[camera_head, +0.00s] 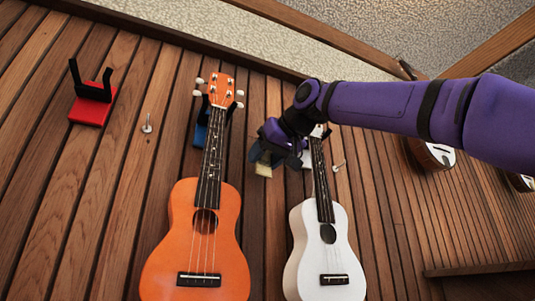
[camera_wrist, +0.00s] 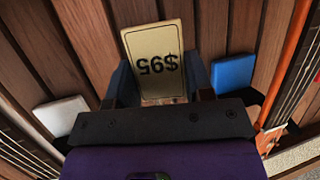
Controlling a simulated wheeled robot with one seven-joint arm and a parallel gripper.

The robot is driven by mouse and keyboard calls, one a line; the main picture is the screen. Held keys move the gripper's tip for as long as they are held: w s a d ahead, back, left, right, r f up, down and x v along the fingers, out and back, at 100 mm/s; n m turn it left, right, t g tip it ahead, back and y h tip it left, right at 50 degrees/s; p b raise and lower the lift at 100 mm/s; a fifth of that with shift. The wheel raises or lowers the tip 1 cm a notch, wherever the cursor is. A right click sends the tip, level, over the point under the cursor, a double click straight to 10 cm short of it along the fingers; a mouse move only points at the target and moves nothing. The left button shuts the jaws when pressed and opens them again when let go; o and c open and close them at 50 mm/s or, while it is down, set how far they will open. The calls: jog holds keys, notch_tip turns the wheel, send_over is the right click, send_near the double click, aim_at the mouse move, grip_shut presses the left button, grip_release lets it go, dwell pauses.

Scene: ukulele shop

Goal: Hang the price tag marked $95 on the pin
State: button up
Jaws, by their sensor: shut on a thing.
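The gold price tag marked $95 (camera_wrist: 152,50) shows upside down in the wrist view. My gripper (camera_wrist: 160,90) is shut on this tag, with a finger on each side of it. In the head view my gripper (camera_head: 264,153) is between the orange and white ukuleles' necks, and the tag (camera_head: 263,170) shows as a small pale piece below it. One metal pin (camera_head: 147,125) sticks out of the wall left of the orange ukulele. Another pin (camera_head: 338,166) is right of the white ukulele's neck. No pin shows in the wrist view; the wall behind my gripper is hidden.
An orange ukulele (camera_head: 200,240) and a white ukulele (camera_head: 326,260) hang on the wood-slat wall, either side of my gripper. A red hanger (camera_head: 92,100) is empty at left. A blue hanger pad (camera_wrist: 233,72) and a white pad (camera_wrist: 60,115) flank the tag.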

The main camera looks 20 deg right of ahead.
jog(key=shift+w+f, duration=0.1)
jog(key=shift+w, duration=0.95)
jog(key=shift+w+f, duration=0.5)
jog(key=shift+w, duration=0.1)
jog(key=o, duration=1)
jog(key=shift+s, duration=0.1)
